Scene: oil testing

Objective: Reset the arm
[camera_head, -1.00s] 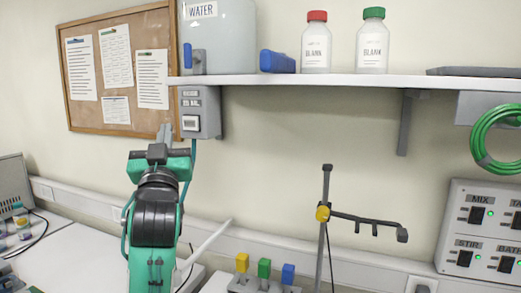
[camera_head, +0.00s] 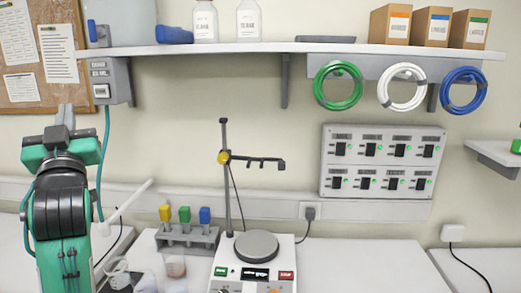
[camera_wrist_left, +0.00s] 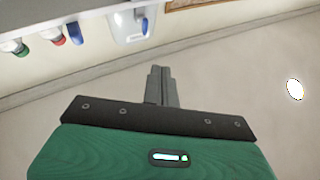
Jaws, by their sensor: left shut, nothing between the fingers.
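My left gripper (camera_head: 66,116) is raised at the left of the head view, with its arm coming up from the bottom left. Its fingers point up, in front of the wall near the grey switch box (camera_head: 107,80). In the left wrist view the two fingers (camera_wrist_left: 161,84) are pressed together with nothing between them, against a plain pale wall. My right gripper is in neither view.
A shelf (camera_head: 250,49) with bottles and boxes runs along the wall. On the bench stand a rack (camera_head: 187,240) with yellow, green and blue tops, a hotplate stirrer (camera_head: 256,245) and a metal stand (camera_head: 226,180). A switch panel (camera_head: 382,160) hangs right.

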